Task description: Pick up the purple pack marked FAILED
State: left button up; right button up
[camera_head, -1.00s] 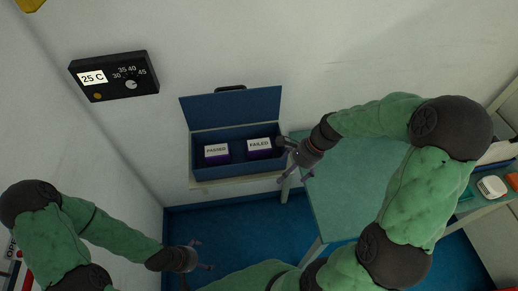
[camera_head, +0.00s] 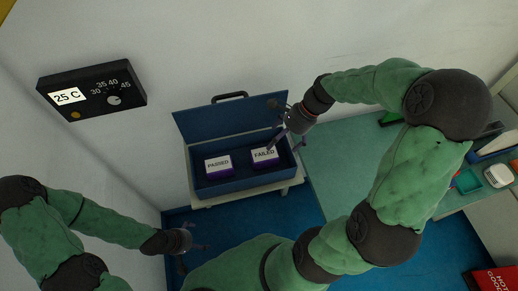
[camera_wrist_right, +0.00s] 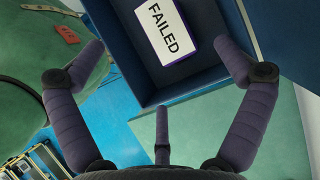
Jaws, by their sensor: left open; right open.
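The purple pack marked FAILED (camera_head: 264,156) lies in the right part of an open blue box (camera_head: 200,190). It also shows in the right wrist view (camera_wrist_right: 165,33), label up, beyond the fingertips. A second purple pack marked PASSED (camera_head: 218,166) lies to its left in the same box. My right gripper (camera_head: 284,142) is open and empty, above the box's right end, near the FAILED pack; its fingers also show in the right wrist view (camera_wrist_right: 165,75). My left gripper (camera_head: 203,242) is open and empty, low and left of the box.
The box's blue lid (camera_head: 225,119) stands up at the back. A green table (camera_head: 335,170) is right of the box, with a white device (camera_head: 497,176) further right. A dark temperature panel (camera_head: 92,88) reading 25 C is on the left wall. A red bin (camera_head: 495,280) is at lower right.

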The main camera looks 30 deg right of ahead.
aim_at(267, 156)
jog(key=x, duration=0.4)
jog(key=shift+s+a+f+b, duration=0.2)
jog(key=shift+s+b, duration=0.15)
jog(key=shift+s, duration=0.05)
jog(key=shift+w+f, duration=0.15)
jog(key=shift+f, duration=0.05)
jog(key=shift+b+x, duration=0.55)
jog(key=shift+x, duration=2.1)
jog(key=c, duration=1.6)
